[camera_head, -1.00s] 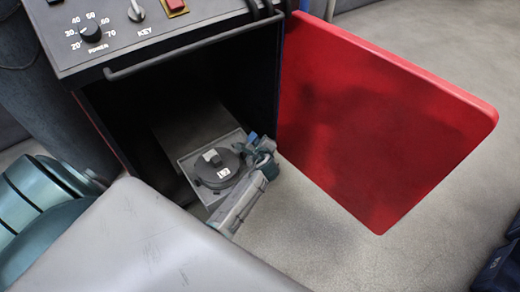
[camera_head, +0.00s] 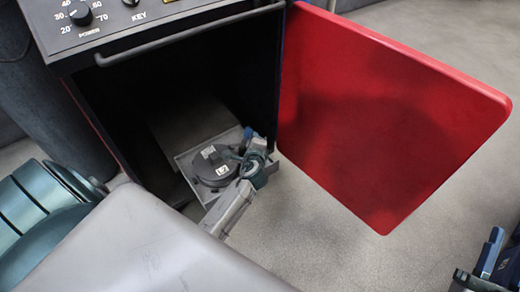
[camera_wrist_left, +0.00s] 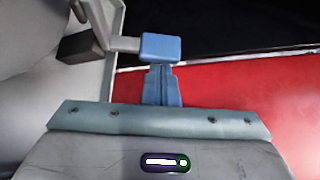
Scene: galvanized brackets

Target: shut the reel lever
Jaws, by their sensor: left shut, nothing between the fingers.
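The round dark reel (camera_head: 213,166) lies in a grey tray at the mouth of the open cabinet, with a white label and a pale piece on top. A small blue block (camera_head: 248,132) stands at the tray's right side. In the left wrist view a blue block (camera_wrist_left: 160,47) joins a grey arm (camera_wrist_left: 123,43), which looks like the lever. My left gripper (camera_head: 252,151) is at the reel's right side; its shut, empty fingers (camera_wrist_left: 161,86) point at the blue block. I cannot tell whether they touch it.
The red door (camera_head: 385,120) hangs open to the right. The control panel (camera_head: 150,22) with a handle bar is above the opening. Grey floor (camera_head: 310,230) is clear below the door. A dark blue object (camera_head: 490,255) shows at the lower right edge.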

